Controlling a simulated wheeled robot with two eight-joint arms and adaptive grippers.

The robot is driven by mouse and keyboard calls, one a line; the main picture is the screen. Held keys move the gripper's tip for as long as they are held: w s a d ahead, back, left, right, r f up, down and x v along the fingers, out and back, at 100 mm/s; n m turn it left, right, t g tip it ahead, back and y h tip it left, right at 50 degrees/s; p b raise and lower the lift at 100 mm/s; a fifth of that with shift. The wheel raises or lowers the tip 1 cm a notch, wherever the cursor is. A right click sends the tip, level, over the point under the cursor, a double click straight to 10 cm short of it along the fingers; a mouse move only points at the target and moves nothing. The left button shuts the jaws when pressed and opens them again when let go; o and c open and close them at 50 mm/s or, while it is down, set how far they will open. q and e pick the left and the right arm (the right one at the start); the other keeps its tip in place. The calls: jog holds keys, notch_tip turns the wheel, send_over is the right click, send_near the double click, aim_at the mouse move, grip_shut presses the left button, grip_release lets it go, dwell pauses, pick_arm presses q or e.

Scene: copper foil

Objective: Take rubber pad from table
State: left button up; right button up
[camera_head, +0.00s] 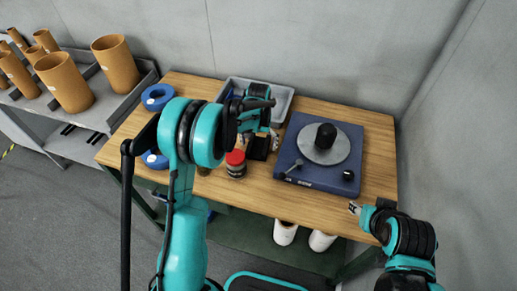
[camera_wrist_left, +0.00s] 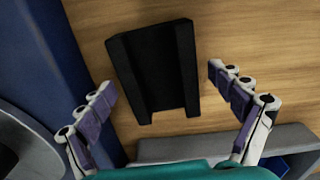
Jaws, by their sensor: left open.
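The black rubber pad (camera_head: 259,148) lies on the wooden table (camera_head: 225,205), between the turntable and the red-lidded jar. In the left wrist view the pad (camera_wrist_left: 152,60) is a dark block with raised side edges. My left gripper (camera_head: 259,138) is over the pad, partly hidden by its own arm. In the left wrist view its two fingers (camera_wrist_left: 161,82) are spread wide, one on each side of the pad's near end, with nothing between them gripped. My right gripper (camera_head: 355,208) is at the table's front right edge, away from the pad; its fingers are too small to read.
A blue turntable (camera_head: 357,147) stands close to the right of the pad. A grey tray (camera_head: 284,99) is behind it, and a jar with a red lid (camera_head: 235,165) is to its left. Blue rolls (camera_head: 158,97) lie at the left. A shelf with copper-coloured tubes (camera_head: 64,82) stands further left.

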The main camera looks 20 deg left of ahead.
pick_arm(q)
jog(key=shift+r, duration=0.1)
jog(key=shift+c, duration=0.4)
jog(key=shift+s, duration=0.1)
jog(key=c, duration=1.3)
